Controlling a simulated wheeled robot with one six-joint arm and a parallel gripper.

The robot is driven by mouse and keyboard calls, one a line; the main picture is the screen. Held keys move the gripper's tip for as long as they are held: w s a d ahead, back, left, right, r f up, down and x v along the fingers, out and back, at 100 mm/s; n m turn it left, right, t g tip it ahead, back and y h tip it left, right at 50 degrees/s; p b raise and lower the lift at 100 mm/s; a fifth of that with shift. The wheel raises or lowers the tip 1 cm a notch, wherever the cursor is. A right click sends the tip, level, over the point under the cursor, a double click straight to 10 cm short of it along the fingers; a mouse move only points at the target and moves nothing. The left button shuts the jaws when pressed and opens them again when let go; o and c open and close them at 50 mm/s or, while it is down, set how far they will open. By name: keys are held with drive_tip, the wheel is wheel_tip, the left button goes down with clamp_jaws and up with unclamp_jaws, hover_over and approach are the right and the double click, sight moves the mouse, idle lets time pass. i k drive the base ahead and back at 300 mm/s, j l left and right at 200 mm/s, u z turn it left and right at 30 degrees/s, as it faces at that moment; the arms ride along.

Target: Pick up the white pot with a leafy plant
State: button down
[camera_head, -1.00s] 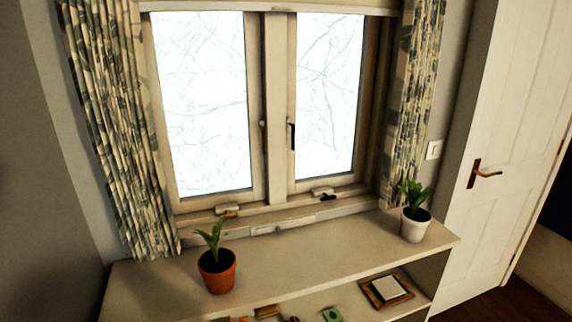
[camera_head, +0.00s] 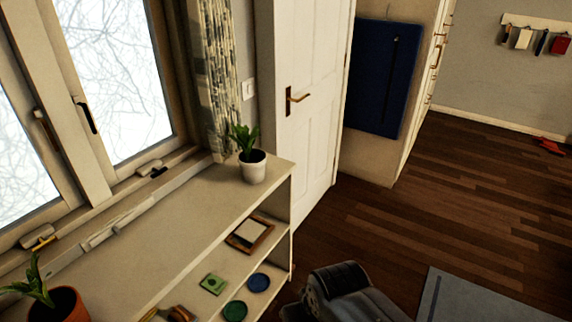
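The white pot with a leafy plant (camera_head: 253,172) stands upright on the far right end of the shelf top, close to the curtain and the door. Its green leaves rise above the rim. A dark part of my own body or arm shows at the bottom centre, right of the shelf and well apart from the pot. My gripper's fingers do not show.
The shelf unit (camera_head: 170,225) runs below the window. An orange pot with a plant (camera_head: 66,305) is at its near left end. Open wooden floor (camera_head: 440,190) lies right.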

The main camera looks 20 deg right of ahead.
sight(252, 162)
drive_tip(key=i+l+u, duration=0.1)
drive_tip(key=i, duration=0.45)
drive_tip(key=i+l, duration=0.25)
drive_tip(key=i, duration=0.25)
drive_tip(key=u, duration=0.05)
